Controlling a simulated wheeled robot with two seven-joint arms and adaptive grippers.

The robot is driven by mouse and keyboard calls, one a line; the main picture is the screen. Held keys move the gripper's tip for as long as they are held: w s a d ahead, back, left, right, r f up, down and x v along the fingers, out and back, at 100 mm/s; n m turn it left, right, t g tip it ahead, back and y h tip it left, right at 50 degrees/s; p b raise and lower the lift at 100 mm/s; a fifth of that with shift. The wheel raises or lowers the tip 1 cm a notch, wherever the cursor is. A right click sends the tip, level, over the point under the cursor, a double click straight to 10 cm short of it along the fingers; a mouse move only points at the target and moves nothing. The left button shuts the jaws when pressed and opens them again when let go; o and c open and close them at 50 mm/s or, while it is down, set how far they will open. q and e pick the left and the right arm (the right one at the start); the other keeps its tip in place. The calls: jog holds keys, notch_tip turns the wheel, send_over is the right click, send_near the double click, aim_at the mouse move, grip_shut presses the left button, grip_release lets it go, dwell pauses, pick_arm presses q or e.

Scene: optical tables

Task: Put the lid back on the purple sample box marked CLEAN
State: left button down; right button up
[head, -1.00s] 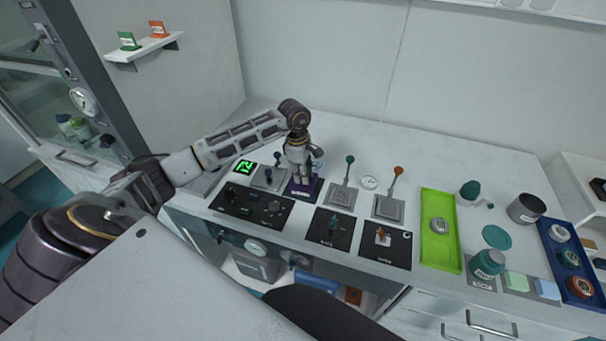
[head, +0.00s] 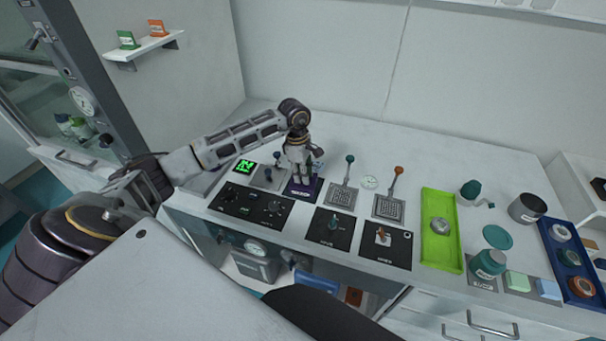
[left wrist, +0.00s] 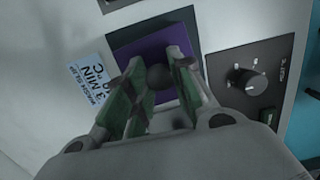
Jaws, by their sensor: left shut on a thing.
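The purple sample box (head: 300,193) stands near the front left of the bench, with a pale label on its front too small to read. My left gripper (head: 304,178) points down over it and hides part of its top. In the left wrist view, the fingers of my left gripper (left wrist: 158,83) are closed around a dark round knob (left wrist: 158,76), above a purple square top (left wrist: 135,46) that looks like the lid. I cannot tell whether the lid sits fully on the box. My right gripper is not in view.
Lever plates with a green knob (head: 350,159) and an orange knob (head: 398,170) stand to the right. A lime tray (head: 440,255) lies farther right.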

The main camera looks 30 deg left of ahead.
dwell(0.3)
pick_arm(q)
jog(key=c, duration=1.2)
grip_release()
jog(key=shift+o, duration=0.2)
jog(key=o, duration=0.5)
jog(key=shift+r, duration=0.1)
jog(key=shift+r+p, duration=1.6)
jog(key=shift+r, duration=1.85)
